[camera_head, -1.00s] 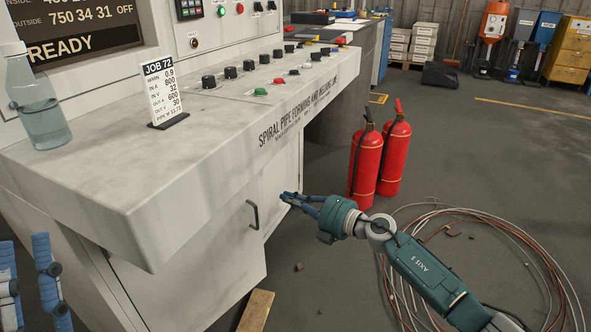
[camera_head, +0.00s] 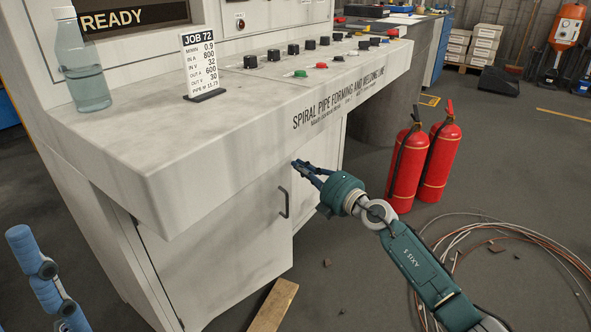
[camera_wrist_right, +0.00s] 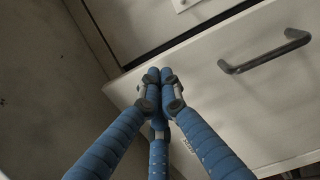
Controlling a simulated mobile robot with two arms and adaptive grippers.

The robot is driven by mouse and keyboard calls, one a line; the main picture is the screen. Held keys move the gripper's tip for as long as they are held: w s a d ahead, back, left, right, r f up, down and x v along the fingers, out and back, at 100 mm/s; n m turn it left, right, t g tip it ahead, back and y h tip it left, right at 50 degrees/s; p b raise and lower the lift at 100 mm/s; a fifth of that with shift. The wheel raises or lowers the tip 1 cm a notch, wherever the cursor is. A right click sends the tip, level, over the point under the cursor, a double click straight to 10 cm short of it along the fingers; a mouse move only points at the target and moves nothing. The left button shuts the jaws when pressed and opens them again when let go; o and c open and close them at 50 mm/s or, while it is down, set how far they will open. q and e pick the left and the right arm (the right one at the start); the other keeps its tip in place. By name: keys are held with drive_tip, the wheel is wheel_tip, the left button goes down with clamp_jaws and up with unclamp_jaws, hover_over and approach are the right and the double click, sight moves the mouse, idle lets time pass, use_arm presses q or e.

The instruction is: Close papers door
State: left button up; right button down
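The papers door appears to be the pale cabinet door (camera_head: 240,235) under the console, with a dark bar handle (camera_head: 283,203). In the right wrist view the door panel (camera_wrist_right: 225,105) and its handle (camera_wrist_right: 265,53) are close to the fingers. A dark strip runs along the door's edge there; I cannot tell how far the door stands open. My right gripper (camera_head: 298,165) is above the handle near the door's upper edge, its blue fingertips (camera_wrist_right: 159,76) together and empty. Whether they touch the door is unclear. My left gripper (camera_head: 45,275) shows only partly, at the lower left, apart from the door.
The console top (camera_head: 240,115) overhangs the door and carries a bottle (camera_head: 82,65), a job card (camera_head: 201,62) and knobs. A wooden board (camera_head: 272,306) and coiled cable (camera_head: 520,240) lie on the floor.

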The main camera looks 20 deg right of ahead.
drive_tip(key=shift+b+x, duration=0.4)
drive_tip(key=shift+x, duration=0.6)
drive_tip(key=shift+w, duration=0.25)
